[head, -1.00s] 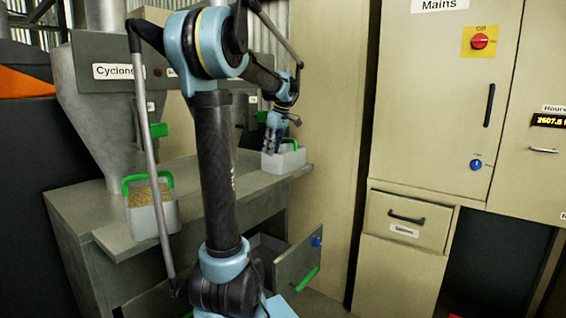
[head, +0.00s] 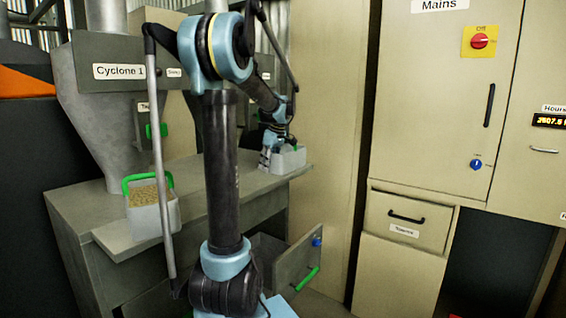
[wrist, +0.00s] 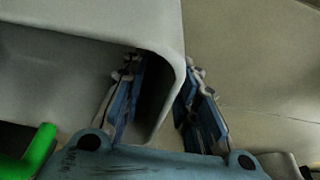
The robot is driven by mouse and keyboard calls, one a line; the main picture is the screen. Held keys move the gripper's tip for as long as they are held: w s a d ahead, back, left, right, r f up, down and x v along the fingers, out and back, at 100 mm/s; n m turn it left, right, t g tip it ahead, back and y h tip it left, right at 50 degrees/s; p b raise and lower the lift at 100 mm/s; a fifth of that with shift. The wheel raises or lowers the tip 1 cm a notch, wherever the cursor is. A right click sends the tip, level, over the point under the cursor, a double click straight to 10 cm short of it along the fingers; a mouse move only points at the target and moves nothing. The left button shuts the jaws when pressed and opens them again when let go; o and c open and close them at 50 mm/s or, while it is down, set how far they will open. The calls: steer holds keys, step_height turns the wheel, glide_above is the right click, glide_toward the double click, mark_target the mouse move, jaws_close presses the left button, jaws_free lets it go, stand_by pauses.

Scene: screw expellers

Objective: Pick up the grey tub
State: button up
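A grey tub (head: 291,161) with a green handle stands at the right end of the shelf ledge. My gripper (head: 267,160) is at its left side, low and partly over it. In the wrist view the tub (wrist: 90,75) fills the left, with its green handle (wrist: 38,150) at lower left. My gripper (wrist: 165,105) is open, one blue finger on each side of the tub's wall edge. A gap shows between the left finger and the wall; contact on the right is unclear. A second grey tub (head: 153,219), full of grain, stands at the ledge's left end.
A cyclone hopper (head: 100,125) rises behind the left tub. An open drawer (head: 298,270) with a green handle juts out below the ledge. A beige panel (head: 325,140) stands close right of the tub, beside the Mains cabinet (head: 440,100). The ledge between the tubs is partly hidden by my arm.

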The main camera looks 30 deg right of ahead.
jaws_close()
steer(key=shift+r, duration=0.15)
steer(key=shift+s+a+r, duration=0.1)
steer(key=shift+s+r, duration=0.1)
steer(key=shift+r, duration=0.1)
step_height(320, 180, up, 6)
steer(key=s+a, duration=0.4)
steer(key=s, duration=0.4)
steer(key=s+a, duration=0.5)
steer(key=s, duration=0.4)
